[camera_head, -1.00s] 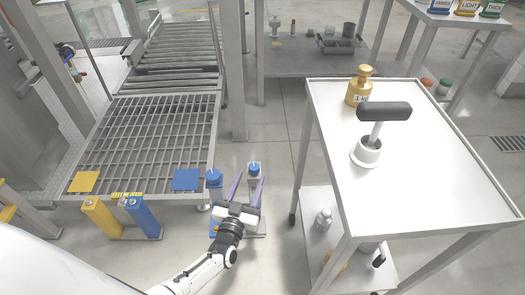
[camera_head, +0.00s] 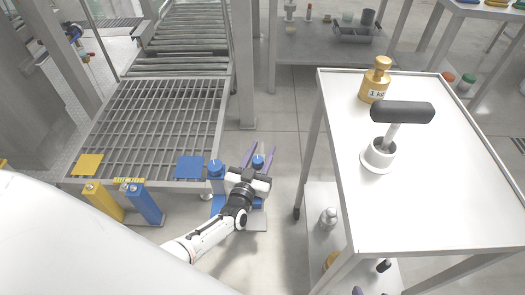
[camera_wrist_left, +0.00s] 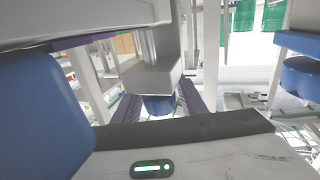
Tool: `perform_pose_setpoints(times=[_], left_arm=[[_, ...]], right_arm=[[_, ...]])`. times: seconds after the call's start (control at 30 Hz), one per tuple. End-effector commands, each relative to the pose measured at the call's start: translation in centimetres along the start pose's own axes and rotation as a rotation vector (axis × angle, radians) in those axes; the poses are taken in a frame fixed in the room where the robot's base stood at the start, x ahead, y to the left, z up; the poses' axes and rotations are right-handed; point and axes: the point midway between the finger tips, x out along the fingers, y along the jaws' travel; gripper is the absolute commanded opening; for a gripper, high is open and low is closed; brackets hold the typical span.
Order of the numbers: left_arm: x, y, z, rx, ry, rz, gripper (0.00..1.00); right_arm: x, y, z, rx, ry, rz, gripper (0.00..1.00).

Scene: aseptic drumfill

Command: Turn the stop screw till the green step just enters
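Two blue-capped posts stand beside the conveyor's front corner: a left one (camera_head: 216,168) and a right one (camera_head: 258,161). Which is the stop screw is not clear. My left gripper (camera_head: 261,151) is open, its purple fingers spread on either side of the right blue cap, with no grip visible. In the left wrist view, a grey block with a blue part (camera_wrist_left: 158,106) below it shows between the purple fingers; large blue shapes fill the left and right sides. I cannot make out a green step. A small purple tip (camera_head: 358,291) at the bottom edge may be my right gripper.
A white-topped table (camera_head: 440,190) on the right carries a brass 1 kg weight (camera_head: 375,82) and a black-handled tool in a white cup (camera_head: 378,155). Yellow (camera_head: 103,202) and blue (camera_head: 145,204) blocks stand left, before the grated conveyor (camera_head: 150,130). Floor behind the posts is clear.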

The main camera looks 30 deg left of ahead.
Motion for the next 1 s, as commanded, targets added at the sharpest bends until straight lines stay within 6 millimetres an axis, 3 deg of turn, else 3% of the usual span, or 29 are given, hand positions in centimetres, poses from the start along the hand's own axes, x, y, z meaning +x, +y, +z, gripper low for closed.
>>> perform_pose_setpoints(times=[0.03, 0.17, 0.37, 0.7, 1.0], left_arm=[[0.0, 0.0, 0.0, 0.0, 0.0, 0.0, 0.28], [0.0, 0.0, 0.0, 0.0, 0.0, 0.0, 0.07], [0.1, 0.0, 0.0, 0.006, 0.006, 0.052, 0.07], [0.0, 1.1, 0.1, 0.007, 0.009, 0.347, 0.07], [-0.2, 1.5, -0.2, -0.001, 0.003, 0.398, 0.07]], right_arm=[[0.0, 0.0, 0.0, 0.0, 0.0, -0.001, 0.42], [0.0, 0.0, 0.0, 0.0, 0.002, -0.001, 0.42], [0.2, -0.1, 0.3, 0.0, -0.003, -0.003, 0.42], [2.3, -0.9, 0.7, -0.034, -0.067, -0.049, 0.42], [2.4, -1.2, 0.8, -0.04, -0.089, -0.058, 0.42]])
